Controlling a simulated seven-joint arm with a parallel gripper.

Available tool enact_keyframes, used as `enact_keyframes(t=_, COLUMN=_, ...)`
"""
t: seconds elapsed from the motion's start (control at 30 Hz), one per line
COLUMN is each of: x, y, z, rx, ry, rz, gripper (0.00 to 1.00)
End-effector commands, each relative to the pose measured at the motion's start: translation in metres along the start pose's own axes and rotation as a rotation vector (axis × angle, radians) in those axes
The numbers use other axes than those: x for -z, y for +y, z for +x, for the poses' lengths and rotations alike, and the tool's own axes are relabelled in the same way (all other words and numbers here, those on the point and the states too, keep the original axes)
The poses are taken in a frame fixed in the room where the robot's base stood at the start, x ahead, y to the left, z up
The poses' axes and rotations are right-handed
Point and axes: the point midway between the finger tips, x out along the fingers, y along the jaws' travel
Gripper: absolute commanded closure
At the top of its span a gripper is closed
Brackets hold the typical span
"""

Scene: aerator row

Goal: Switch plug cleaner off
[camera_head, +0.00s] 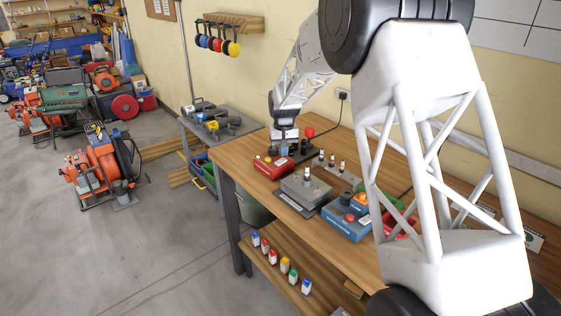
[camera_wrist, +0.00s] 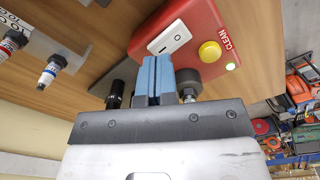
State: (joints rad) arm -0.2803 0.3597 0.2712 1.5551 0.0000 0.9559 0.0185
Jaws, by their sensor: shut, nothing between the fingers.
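The plug cleaner is a red box (camera_wrist: 205,20) marked CLEAN. Its top carries a white rocker switch (camera_wrist: 168,39) with a line mark and a circle mark, a yellow button (camera_wrist: 209,51) and a small glowing green lamp (camera_wrist: 231,66). In the head view the red box (camera_head: 268,168) sits near the far left end of the wooden bench. My gripper (camera_wrist: 158,60) has its blue fingers shut together and empty, with the tips just short of the switch in the picture. Contact cannot be told. In the head view my gripper (camera_head: 284,150) is over the box's back part.
Spark plugs (camera_wrist: 48,74) stand on a grey holder beside the red box. Black round parts (camera_wrist: 116,93) are close beside my fingers. A grey unit (camera_head: 305,187) and a blue box (camera_head: 346,222) stand nearer on the wooden bench (camera_head: 236,170). A wall lies behind.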

Motion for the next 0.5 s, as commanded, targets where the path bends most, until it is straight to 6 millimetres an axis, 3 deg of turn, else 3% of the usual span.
enact_keyframes(t=0.5, x=0.0001, y=0.0, z=0.0056, rx=0.0, ry=0.0, rz=0.0, gripper=1.0)
